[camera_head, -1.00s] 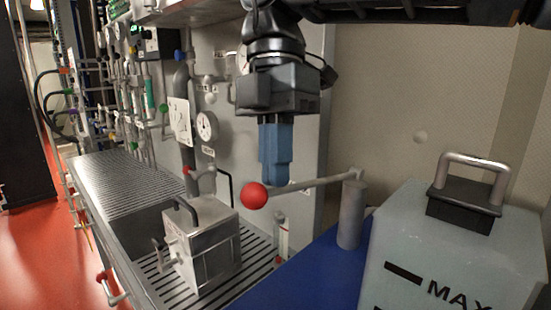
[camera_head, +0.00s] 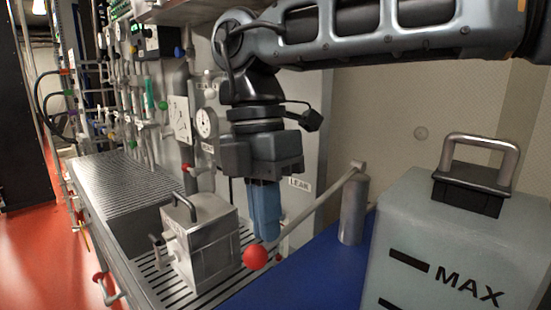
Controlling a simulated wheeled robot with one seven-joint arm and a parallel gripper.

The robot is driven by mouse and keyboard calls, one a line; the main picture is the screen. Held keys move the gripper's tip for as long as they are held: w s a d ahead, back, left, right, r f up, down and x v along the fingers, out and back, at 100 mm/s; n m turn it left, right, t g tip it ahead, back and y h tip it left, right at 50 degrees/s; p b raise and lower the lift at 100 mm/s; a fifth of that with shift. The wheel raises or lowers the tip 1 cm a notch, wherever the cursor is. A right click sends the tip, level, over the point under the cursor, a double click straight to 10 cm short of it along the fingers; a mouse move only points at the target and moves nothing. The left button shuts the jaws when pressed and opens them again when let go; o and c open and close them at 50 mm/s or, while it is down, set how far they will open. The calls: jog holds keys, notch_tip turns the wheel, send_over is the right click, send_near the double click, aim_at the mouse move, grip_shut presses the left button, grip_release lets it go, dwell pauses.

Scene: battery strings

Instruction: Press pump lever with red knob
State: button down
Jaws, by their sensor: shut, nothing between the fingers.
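The red knob (camera_head: 255,257) is on the left end of the pump lever (camera_head: 316,209). The lever slopes down to the left from the top of a grey post (camera_head: 353,208). My gripper (camera_head: 266,238) points straight down with its blue fingers shut and empty. The fingertips are at the lever just beside and above the knob. They appear to touch it, but the exact contact is hard to tell.
A metal box with a black handle (camera_head: 200,246) stands on the slatted grate to the left. A large translucent tank (camera_head: 459,250) marked MAX stands at the right. A blue surface (camera_head: 305,278) lies below the lever. Gauges and pipes line the wall behind.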

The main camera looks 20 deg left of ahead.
jog(key=shift+w+b+x, duration=0.2)
jog(key=shift+x, duration=0.7)
jog(key=shift+w+b+x, duration=0.2)
jog(key=shift+b+x, duration=0.05)
jog(key=shift+x, duration=0.6)
jog(key=shift+w+b+x, duration=0.2)
jog(key=shift+x, duration=0.7)
jog(key=shift+a+f, duration=0.2)
jog(key=s+a+r+p, duration=0.1)
jog(key=a+r, duration=0.1)
jog(key=r, duration=0.5)
jog(key=s+a+r+p, duration=0.1)
jog(key=s+a+r, duration=0.1)
jog(key=r, duration=0.5)
jog(key=shift+s+a+r, duration=0.25)
jog(key=shift+a+r, duration=0.05)
jog(key=shift+a, duration=0.05)
